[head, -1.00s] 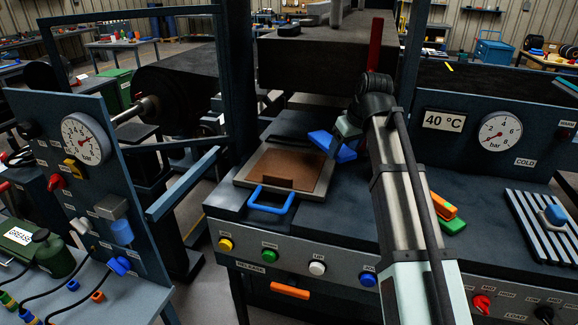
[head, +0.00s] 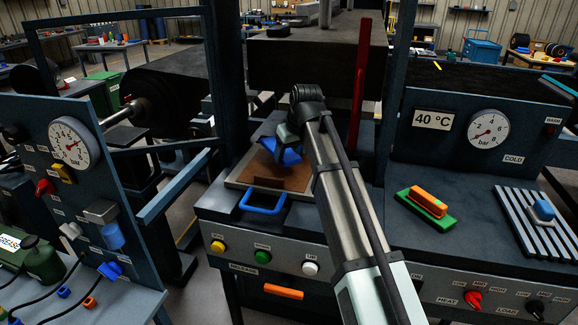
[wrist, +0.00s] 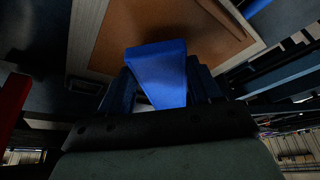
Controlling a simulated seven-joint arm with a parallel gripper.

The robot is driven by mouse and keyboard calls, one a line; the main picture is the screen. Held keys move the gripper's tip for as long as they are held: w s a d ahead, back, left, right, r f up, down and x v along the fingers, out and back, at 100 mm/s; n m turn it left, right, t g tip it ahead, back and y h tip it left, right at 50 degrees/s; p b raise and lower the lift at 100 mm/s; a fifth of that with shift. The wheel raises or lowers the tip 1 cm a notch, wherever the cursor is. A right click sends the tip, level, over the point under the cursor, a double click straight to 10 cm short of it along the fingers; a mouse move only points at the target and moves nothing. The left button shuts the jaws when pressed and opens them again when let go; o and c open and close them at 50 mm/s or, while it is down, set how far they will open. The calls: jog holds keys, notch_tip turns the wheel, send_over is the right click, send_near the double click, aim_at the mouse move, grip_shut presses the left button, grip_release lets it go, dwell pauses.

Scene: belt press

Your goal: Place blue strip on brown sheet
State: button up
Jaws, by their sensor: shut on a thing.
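The blue strip (head: 288,157) is held in my gripper (head: 277,146) above the back part of the brown sheet. In the wrist view the blue strip (wrist: 160,72) sits between the two fingers of my gripper (wrist: 165,85), shut on it. The brown sheet (head: 268,182) lies in a light-framed tray (head: 233,184) with a blue handle at its front. In the wrist view the brown sheet (wrist: 150,25) shows beyond the strip. Whether the strip touches the sheet cannot be told; my gripper hides part of it.
The dark press block (head: 310,65) hangs behind and above the tray. A red upright bar (head: 361,85) stands right of my arm. An orange and green block (head: 427,204) and a striped rack (head: 530,218) lie on the right bench. Buttons line the front panel.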

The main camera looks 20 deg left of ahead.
aim_at(290, 175)
jog(key=shift+f, duration=2.3)
jog(key=shift+f, duration=0.1)
jog(key=o, duration=1.2)
jog(key=v, duration=1.2)
jog(key=shift+a, duration=0.1)
